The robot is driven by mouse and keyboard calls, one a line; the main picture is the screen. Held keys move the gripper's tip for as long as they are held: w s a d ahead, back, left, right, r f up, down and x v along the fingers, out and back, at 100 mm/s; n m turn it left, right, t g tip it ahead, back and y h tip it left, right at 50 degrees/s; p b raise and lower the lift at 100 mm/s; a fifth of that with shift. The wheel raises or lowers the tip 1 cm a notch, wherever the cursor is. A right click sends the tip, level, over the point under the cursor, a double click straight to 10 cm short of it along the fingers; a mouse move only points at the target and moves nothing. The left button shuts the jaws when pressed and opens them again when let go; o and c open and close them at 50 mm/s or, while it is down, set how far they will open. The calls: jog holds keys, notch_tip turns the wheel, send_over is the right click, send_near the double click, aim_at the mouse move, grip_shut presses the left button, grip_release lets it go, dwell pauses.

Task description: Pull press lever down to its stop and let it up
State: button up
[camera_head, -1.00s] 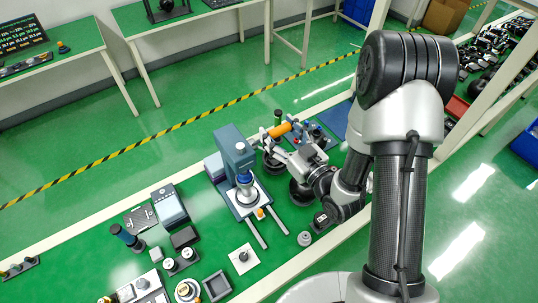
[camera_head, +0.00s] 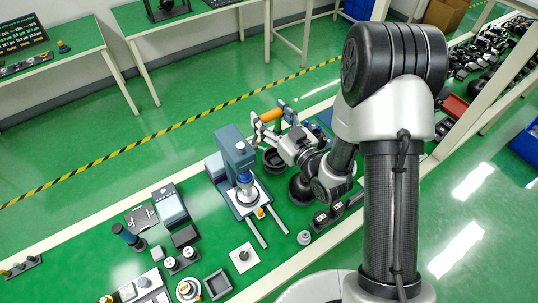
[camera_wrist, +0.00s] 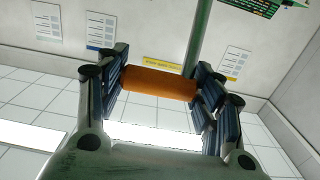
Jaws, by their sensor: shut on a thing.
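The blue-grey press (camera_head: 232,152) stands on the green bench, its column upright above a pale base plate. Its lever's orange grip (camera_head: 271,115) is to the right of the press head. My gripper (camera_head: 270,118) is closed on this grip. In the wrist view the orange grip (camera_wrist: 158,83) lies crosswise between my two ribbed finger pads, which press at its ends. A grey-green bar (camera_wrist: 198,40) rises behind the grip's right end; I cannot tell whether it is the lever's arm. The lever's joint at the press is not clear.
A small orange-topped part (camera_head: 260,212) sits between the press's front rails. A dark round container (camera_head: 275,160) stands close under my gripper. A grey knob (camera_head: 304,237), a white plate (camera_head: 244,257) and a screen device (camera_head: 170,205) lie nearby on the bench.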

jog(key=shift+o, duration=0.2)
jog(key=shift+w+a+r, duration=0.15)
jog(key=shift+w+r, duration=0.15)
jog(key=shift+r, duration=0.05)
jog(key=shift+w+a+r, duration=0.2)
jog(key=shift+w+a, duration=0.15)
jog(key=shift+w, duration=0.15)
jog(key=shift+w+a+r, duration=0.2)
jog(key=shift+w+a, duration=0.1)
jog(key=shift+w, duration=0.2)
jog(key=o, duration=1.2)
jog(key=shift+s+f, duration=0.1)
jog(key=shift+f, duration=0.1)
jog(key=shift+c, duration=0.2)
jog(key=v, duration=0.7)
jog(key=shift+s+d, duration=0.15)
jog(key=shift+s, duration=0.1)
